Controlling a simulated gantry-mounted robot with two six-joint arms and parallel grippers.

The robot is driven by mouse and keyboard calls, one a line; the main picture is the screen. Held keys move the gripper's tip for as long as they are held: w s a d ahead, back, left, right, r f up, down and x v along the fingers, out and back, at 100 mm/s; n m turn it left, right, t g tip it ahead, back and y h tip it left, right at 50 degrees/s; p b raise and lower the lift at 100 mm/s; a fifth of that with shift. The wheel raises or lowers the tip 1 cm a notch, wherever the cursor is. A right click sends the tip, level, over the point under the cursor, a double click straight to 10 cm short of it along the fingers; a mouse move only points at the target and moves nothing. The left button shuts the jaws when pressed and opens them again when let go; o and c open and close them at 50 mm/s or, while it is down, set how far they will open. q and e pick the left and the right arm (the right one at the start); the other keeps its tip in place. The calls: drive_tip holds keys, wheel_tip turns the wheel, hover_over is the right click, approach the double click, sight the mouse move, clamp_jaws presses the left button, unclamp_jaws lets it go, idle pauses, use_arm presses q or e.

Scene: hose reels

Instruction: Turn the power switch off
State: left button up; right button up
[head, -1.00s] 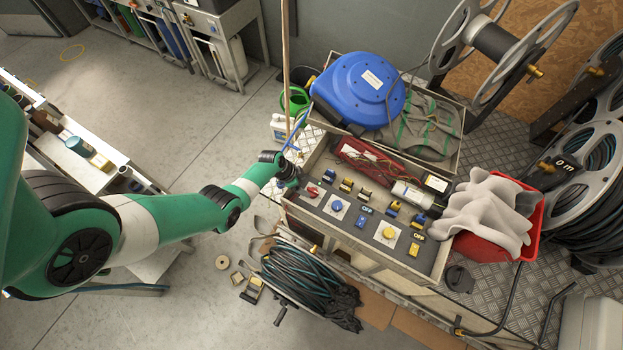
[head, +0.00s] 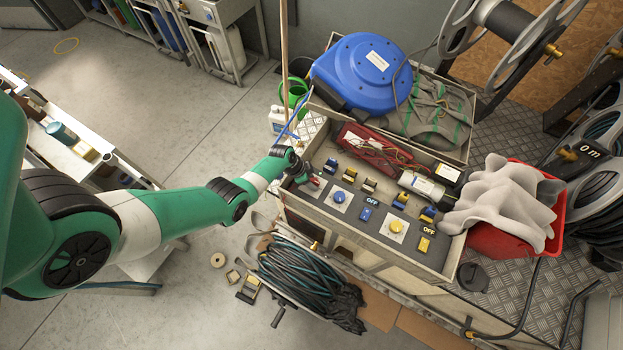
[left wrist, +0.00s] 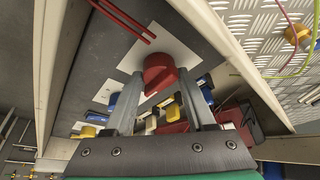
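The control panel box (head: 372,244) has a grey face with a row of switches. Near its left end, a red knob (head: 314,182) shows small and partly hidden by my left gripper (head: 302,174). In the left wrist view the red knob (left wrist: 160,72) sits on a white plate (left wrist: 172,42) with two red bars marked on it. My left gripper (left wrist: 159,76) is open, with one finger on each side of the knob. I cannot tell whether the fingers touch it. My right gripper is in neither view.
A blue knob (head: 339,197) and a yellow knob (head: 396,226) sit further right on the panel, with "OFF" labels. A blue hose reel (head: 362,75) stands behind, a red bin (head: 497,241) to the right. A hose reel (head: 300,280) lies below.

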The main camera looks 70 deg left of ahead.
use_arm(q)
clamp_jaws()
drive_tip(key=shift+n, duration=0.3)
drive_tip(key=shift+d+n+y+p, duration=0.15)
drive_tip(key=shift+n+y+p, duration=0.3)
drive_tip(key=shift+n, duration=0.35)
drive_tip(key=n+y, duration=0.1)
drive_tip(key=n, duration=0.1)
drive_tip(key=shift+n, duration=0.3)
drive_tip(key=n+y, duration=0.1)
drive_tip(key=n, duration=0.1)
drive_tip(key=shift+d+n, duration=0.15)
drive_tip(key=shift+n, duration=0.25)
drive_tip(key=n+g, duration=0.1)
drive_tip(key=n, duration=0.1)
drive_tip(key=n+y, duration=0.1)
drive_tip(key=n, duration=0.1)
drive_tip(key=shift+w+n+g+b, duration=0.15)
drive_tip(key=shift+n+g+b, duration=0.15)
drive_tip(key=shift+g+b, duration=0.1)
drive_tip(key=n+g, duration=0.1)
drive_tip(key=n, duration=0.1)
drive_tip(key=n+y, duration=0.1)
drive_tip(key=n, duration=0.2)
drive_tip(key=shift+w+d+g, duration=0.1)
drive_tip(key=shift+g, duration=0.3)
drive_tip(key=shift+n, duration=0.4)
